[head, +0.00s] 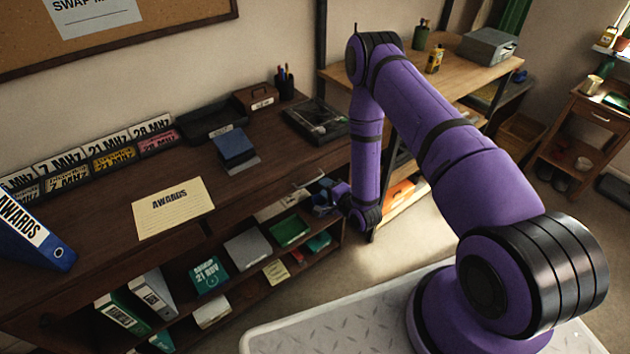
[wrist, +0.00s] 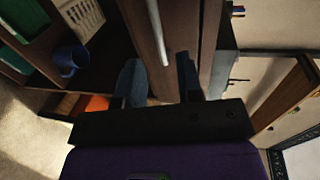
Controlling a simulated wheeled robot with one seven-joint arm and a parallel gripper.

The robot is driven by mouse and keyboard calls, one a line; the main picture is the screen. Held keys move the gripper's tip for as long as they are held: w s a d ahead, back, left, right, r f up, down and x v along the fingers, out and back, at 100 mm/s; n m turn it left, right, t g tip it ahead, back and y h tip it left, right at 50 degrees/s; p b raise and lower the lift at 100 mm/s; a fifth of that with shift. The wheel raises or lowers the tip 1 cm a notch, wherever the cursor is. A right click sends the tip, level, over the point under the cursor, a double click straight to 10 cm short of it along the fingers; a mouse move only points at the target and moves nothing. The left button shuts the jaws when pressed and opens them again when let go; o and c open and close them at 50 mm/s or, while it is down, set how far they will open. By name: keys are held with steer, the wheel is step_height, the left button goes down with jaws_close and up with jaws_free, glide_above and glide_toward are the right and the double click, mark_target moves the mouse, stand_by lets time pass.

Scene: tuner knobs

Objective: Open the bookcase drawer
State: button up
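The dark wooden bookcase (head: 110,245) runs along the left of the head view, with open shelves under its top. A pale bar handle (head: 308,182) shows near its right end; it is also in the wrist view (wrist: 158,32), running down from the top edge over a dark wooden front (wrist: 138,38). My gripper (wrist: 160,85) is open, with its two fingers apart and the lower end of the handle in line with the gap between them. I cannot tell whether the fingers touch the wood. In the head view the gripper is partly hidden by my arm.
Books and boxes fill the shelves below. A black tray (head: 318,122) sits on the top above. A light wooden bench (head: 455,68) stands behind my arm.

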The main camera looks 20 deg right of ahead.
mark_target(315, 180)
steer(key=x, duration=0.6)
steer(key=shift+w, duration=0.2)
jaws_close()
